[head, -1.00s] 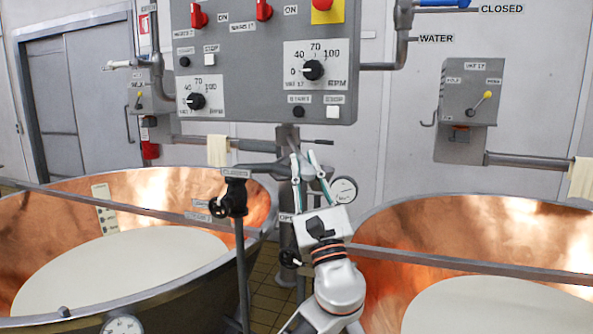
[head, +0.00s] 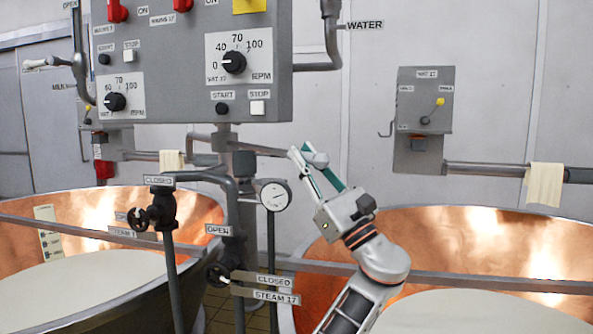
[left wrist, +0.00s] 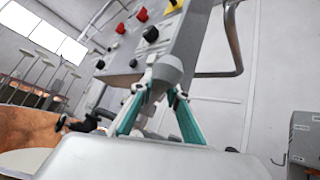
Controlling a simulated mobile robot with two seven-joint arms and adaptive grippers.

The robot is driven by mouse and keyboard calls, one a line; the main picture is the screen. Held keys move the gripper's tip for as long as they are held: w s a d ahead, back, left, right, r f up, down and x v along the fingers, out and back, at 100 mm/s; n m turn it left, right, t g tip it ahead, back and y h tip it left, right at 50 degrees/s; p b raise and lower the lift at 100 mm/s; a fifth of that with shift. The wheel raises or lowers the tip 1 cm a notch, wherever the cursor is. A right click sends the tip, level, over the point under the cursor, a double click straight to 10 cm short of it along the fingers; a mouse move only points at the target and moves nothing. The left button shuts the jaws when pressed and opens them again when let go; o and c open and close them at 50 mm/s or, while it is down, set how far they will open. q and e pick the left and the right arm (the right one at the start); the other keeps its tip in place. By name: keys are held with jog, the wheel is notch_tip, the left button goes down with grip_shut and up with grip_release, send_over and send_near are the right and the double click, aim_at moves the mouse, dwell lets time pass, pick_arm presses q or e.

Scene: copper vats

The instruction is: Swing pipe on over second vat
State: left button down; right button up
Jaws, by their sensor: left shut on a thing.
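A grey swing pipe (head: 272,152) runs from the column below the control panel out to my left gripper. My left gripper (head: 308,160) is shut on its outer end, which shows as a grey tapered piece (left wrist: 168,72) between the teal fingers in the left wrist view. In the head view the gripper and pipe end appear above the left rim of the right copper vat (head: 540,245), which holds pale liquid. The left copper vat (head: 92,208) also holds pale liquid. My right gripper is not in view.
The control panel (head: 180,95) with knobs hangs above the pipe. A round gauge (head: 275,195), valve handles (head: 157,210) and upright pipes stand between the vats. A rail crosses the right vat.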

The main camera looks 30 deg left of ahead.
pick_arm(q)
jog(key=shift+w+d+n+g+y+b, duration=0.15)
jog(key=shift+w+d+n+g+b, duration=0.15)
jog(key=shift+w+g+b, duration=0.35)
jog(key=shift+w+d+n+g+y+b, duration=0.2)
jog(key=shift+w+d+g, duration=0.25)
jog(key=shift+w, duration=0.35)
jog(key=shift+a, duration=0.1)
jog(key=c, duration=1.9)
grip_release()
jog(key=v, duration=1.2)
jog(key=shift+r, duration=0.1)
